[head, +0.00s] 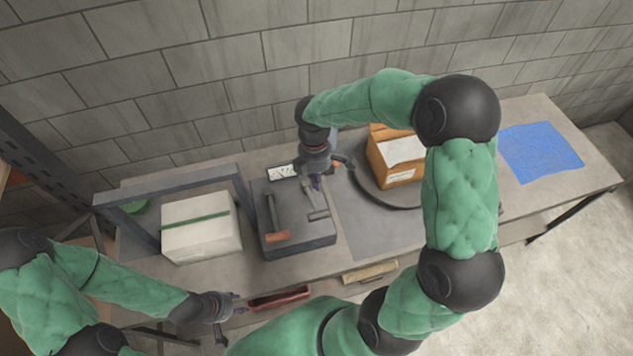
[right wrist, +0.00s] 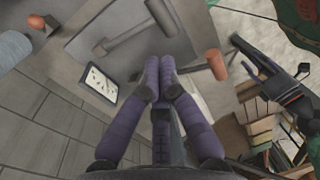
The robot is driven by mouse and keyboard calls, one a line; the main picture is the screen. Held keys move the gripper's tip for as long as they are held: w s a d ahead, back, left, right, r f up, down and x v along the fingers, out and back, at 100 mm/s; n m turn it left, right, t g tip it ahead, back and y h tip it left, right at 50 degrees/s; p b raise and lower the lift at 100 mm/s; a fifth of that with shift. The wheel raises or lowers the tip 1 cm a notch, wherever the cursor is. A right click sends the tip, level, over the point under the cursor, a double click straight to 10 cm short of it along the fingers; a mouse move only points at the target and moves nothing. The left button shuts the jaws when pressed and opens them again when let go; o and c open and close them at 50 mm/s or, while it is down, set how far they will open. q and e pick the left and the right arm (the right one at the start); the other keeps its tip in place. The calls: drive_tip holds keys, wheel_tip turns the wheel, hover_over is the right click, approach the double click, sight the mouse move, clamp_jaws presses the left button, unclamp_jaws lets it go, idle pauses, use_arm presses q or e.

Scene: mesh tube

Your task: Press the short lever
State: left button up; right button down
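A dark grey block (head: 306,242) on the bench carries two levers and a white label plate. The left lever (head: 278,236) has an orange-brown crosswise handle, also in the right wrist view (right wrist: 217,65). The right lever (head: 318,214) has a grey handle and looks shorter in the head view; it also shows in the right wrist view (right wrist: 130,36). My right gripper (head: 318,182) hangs over the block's back part, its fingertips (right wrist: 161,68) together and empty, beside both levers. I cannot tell whether they touch one. My left gripper (head: 234,314) is open and empty at the bench's front.
A white box (head: 202,230) with a green stripe stands left of the block under a grey frame. An orange box (head: 388,165) sits on a round dark plate to the right. A blue mesh sheet (head: 540,150) lies at the far right. A block wall rises behind.

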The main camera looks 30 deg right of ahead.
sight(318, 212)
drive_tip(key=f, duration=0.3)
drive_tip(key=s+f, duration=0.1)
drive_tip(key=f, duration=0.7)
drive_tip(key=shift+s+a, duration=0.15)
drive_tip(key=shift+s, duration=0.1)
drive_tip(key=shift+f, duration=0.15)
